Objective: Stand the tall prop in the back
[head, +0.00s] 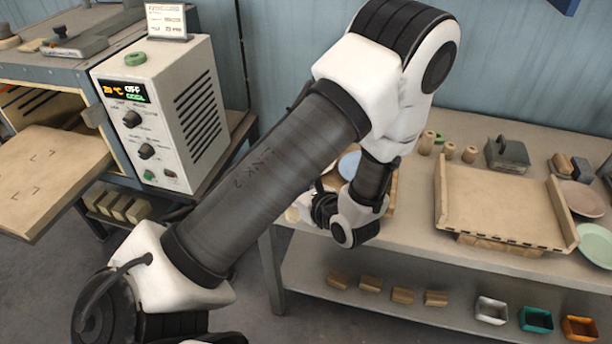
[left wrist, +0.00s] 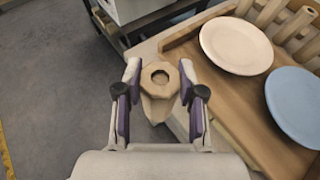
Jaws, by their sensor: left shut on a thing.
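In the left wrist view my left gripper (left wrist: 159,70) has its two purple-padded fingers on either side of a pale wooden prop (left wrist: 160,92) with an octagonal head and a round hole. It is shut on this prop, beside the left edge of a wooden tray (left wrist: 204,72). The prop's full height is hard to tell from above. In the head view my left arm covers most of that gripper and the prop. Several short wooden cylinders, including one taller one (head: 427,142), stand at the back of the table. My right gripper is not in view.
The tray holds a cream plate (left wrist: 236,45), a blue plate (left wrist: 297,105) and wooden pegs (left wrist: 280,15). A wooden board with raised sides (head: 505,205) lies on the table (head: 415,235).

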